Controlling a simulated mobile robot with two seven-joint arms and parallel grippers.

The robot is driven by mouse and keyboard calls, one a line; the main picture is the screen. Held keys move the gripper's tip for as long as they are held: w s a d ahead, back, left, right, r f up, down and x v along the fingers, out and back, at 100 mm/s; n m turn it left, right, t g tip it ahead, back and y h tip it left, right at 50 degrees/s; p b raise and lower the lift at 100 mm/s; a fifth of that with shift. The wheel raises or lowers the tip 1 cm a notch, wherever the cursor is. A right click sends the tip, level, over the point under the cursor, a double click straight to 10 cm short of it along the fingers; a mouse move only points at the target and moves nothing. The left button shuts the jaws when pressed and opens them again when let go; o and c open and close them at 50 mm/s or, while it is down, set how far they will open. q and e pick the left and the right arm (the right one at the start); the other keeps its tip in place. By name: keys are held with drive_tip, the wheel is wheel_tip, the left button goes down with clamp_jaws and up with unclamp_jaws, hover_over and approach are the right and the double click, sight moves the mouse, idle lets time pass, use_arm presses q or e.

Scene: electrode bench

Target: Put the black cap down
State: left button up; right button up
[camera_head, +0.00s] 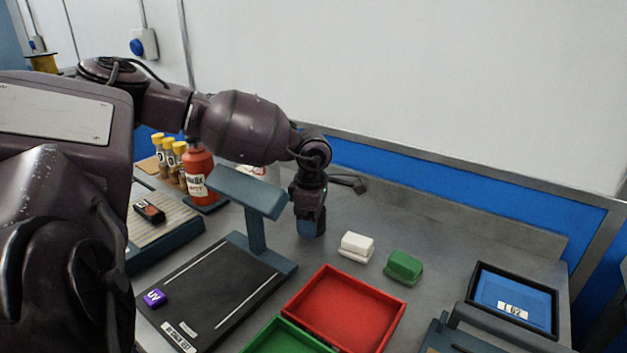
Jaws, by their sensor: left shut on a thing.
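My left gripper (312,228) points down above the grey bench, behind the red tray and left of the white block. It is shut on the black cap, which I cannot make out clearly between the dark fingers. Whether the cap touches the bench cannot be told. A red-orange bottle (198,172) with a white label stands upright at the back left, its top partly hidden by my left arm. My right gripper is not in view.
A white block (356,245) and a green block (403,267) lie right of the gripper. A red tray (386,331) and a green tray (255,345) are in front. A stand (255,232) rises close on the left. A blue framed tray (545,297) is at right.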

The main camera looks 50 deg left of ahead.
use_arm(q)
drive_tip(key=o, duration=0.9)
wheel_tip(320, 180, up, 12)
drive_tip(key=shift+r+p, duration=0.15)
drive_tip(key=shift+p, duration=1)
